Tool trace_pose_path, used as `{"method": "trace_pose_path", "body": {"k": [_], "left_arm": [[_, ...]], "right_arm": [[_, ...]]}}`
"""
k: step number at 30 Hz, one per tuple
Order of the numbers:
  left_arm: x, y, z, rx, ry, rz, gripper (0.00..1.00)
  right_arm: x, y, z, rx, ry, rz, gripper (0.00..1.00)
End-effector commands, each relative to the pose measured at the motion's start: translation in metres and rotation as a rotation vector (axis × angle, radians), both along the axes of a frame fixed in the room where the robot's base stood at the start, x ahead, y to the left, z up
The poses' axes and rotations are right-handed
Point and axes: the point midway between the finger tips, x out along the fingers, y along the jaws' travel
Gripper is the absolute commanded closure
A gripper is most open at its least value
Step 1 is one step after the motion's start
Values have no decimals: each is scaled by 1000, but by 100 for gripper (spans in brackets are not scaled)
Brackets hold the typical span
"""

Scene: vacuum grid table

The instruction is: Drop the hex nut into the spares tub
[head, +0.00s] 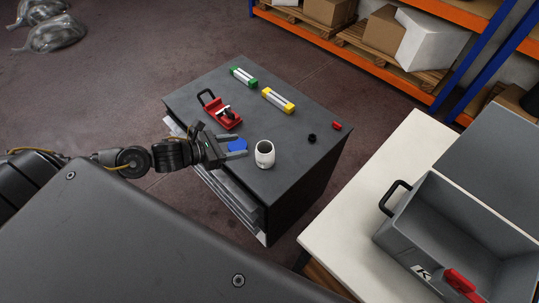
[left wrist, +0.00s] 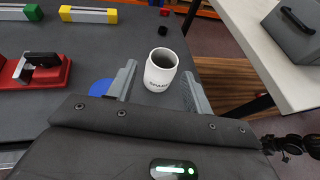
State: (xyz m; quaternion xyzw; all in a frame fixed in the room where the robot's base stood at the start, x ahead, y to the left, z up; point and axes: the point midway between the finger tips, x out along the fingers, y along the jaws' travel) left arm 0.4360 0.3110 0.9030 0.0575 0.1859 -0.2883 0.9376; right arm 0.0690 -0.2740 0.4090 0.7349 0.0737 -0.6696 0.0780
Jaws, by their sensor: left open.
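The hex nut (head: 312,138), a small black piece, lies on the dark table top to the right of the tub; it also shows in the left wrist view (left wrist: 163,31). The spares tub (head: 265,154) is a white, upright, open cup with dark lettering, also seen in the left wrist view (left wrist: 160,78). My left gripper (head: 243,149) is open and points at the tub from the left. In the left wrist view its fingers (left wrist: 158,76) appear on either side of the tub; I cannot tell whether they touch it. My right gripper is not in view.
A blue disc (head: 236,143) lies beside my left fingers. A red clamp-like tool (head: 219,112), a green-ended bar (head: 243,77), a yellow-ended bar (head: 278,101) and a small red piece (head: 337,126) are on the table. A white bench (head: 345,205) with a grey toolbox (head: 410,225) stands right.

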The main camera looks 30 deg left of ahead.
Motion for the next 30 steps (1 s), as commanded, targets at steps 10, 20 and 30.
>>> {"method": "trace_pose_path", "body": {"k": [10,20,30], "left_arm": [[-14,9,8,-1,1,-1,49],[-14,9,8,-1,1,-1,49],[-16,2,2,-86,66,76,49]], "right_arm": [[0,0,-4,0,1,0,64],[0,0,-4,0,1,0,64],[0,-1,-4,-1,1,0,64]]}}
